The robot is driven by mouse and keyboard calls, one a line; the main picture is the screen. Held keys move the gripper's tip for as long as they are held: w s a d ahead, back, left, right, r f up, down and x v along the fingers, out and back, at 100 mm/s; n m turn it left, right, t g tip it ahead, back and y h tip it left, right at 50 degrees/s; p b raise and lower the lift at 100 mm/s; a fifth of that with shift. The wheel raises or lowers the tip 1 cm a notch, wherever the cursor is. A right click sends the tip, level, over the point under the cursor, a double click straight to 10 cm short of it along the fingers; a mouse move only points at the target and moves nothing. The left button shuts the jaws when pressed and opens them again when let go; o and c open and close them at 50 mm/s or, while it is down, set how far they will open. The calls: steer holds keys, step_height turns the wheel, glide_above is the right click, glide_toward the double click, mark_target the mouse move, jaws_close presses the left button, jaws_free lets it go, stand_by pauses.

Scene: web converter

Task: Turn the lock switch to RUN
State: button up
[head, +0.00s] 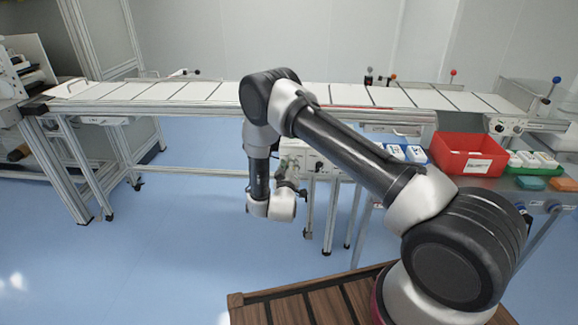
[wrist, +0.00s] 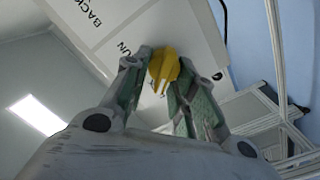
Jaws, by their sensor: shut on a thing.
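The yellow lock switch (wrist: 163,66) stands out from a white panel (wrist: 140,28) in the wrist view. My gripper (wrist: 161,78) has its two green-padded fingers on either side of the switch, shut on it. Black lettering on the panel reads "BACK" and, partly covered by a finger, "UN". The mark that the switch points to cannot be made out. In the head view a pale box (head: 318,160) hangs under the conveyor, with my wrist in front of it. The switch is hidden there.
The white-topped conveyor (head: 190,92) runs across the back on metal legs. A red bin (head: 468,155) and a green tray (head: 533,168) stand on a side table at the right. Blue floor is open at the left.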

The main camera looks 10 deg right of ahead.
steer(key=m, duration=0.4)
steer(key=shift+d+r, duration=0.15)
steer(key=shift+d, duration=0.05)
steer(key=m, duration=0.4)
steer(key=shift+s+d+m, duration=0.15)
steer(key=shift+d+m, duration=0.1)
steer(key=shift+m, duration=0.15)
steer(key=m, duration=0.4)
steer(key=shift+d, duration=0.25)
steer(key=shift+s+d+f+m, duration=0.1)
steer(key=shift+m, duration=0.9)
steer(key=shift+s+d+f+m, duration=0.1)
steer(key=shift+m, duration=0.9)
steer(key=o, duration=0.9)
steer(key=v, duration=1.2)
